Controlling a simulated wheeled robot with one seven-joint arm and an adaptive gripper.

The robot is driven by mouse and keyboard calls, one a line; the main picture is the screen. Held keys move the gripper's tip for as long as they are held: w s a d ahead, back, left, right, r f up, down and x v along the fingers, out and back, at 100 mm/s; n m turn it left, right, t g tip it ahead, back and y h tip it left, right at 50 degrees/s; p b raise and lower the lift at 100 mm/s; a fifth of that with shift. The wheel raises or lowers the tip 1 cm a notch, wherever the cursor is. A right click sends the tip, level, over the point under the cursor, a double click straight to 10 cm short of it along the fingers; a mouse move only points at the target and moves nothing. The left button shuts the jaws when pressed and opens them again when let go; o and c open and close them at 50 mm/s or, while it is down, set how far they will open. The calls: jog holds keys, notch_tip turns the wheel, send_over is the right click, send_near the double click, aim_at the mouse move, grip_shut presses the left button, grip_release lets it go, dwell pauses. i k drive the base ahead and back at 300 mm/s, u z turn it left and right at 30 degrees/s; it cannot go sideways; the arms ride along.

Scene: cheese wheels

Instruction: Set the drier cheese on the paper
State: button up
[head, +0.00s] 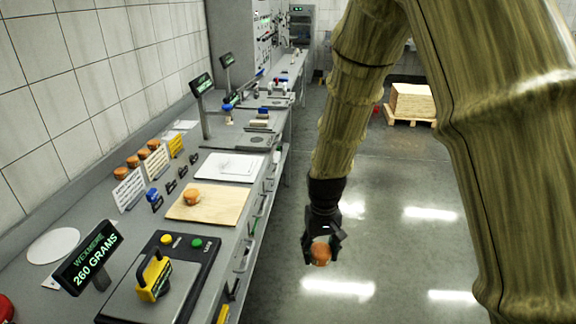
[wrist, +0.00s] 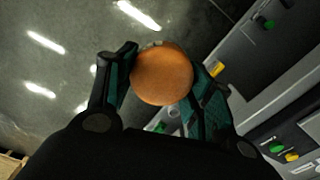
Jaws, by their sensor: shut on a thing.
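My gripper (head: 322,248) is shut on an orange-brown cheese wheel (head: 320,255) and holds it above the floor, to the right of the counter. In the wrist view the cheese (wrist: 162,76) sits between the two fingers. A second, similar cheese (head: 192,197) lies on a wooden board (head: 225,206) on the counter. White paper (head: 236,161) lies flat behind the board with no cheese on it. I cannot tell from the look of the cheeses which is drier.
In front of the board is a scale (head: 160,285) bearing a yellow object (head: 153,276); its display (head: 90,262) reads "WEXMERE 260 GRAMS". Several cheeses (head: 136,161) and small signs line the wall side. A tall display post (head: 205,110) stands beyond the paper. Floor right of the counter is open.

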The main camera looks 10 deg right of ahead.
aim_at(240, 167)
jog(key=z, duration=0.7)
jog(key=i, duration=1.95)
jog(key=u, duration=1.85)
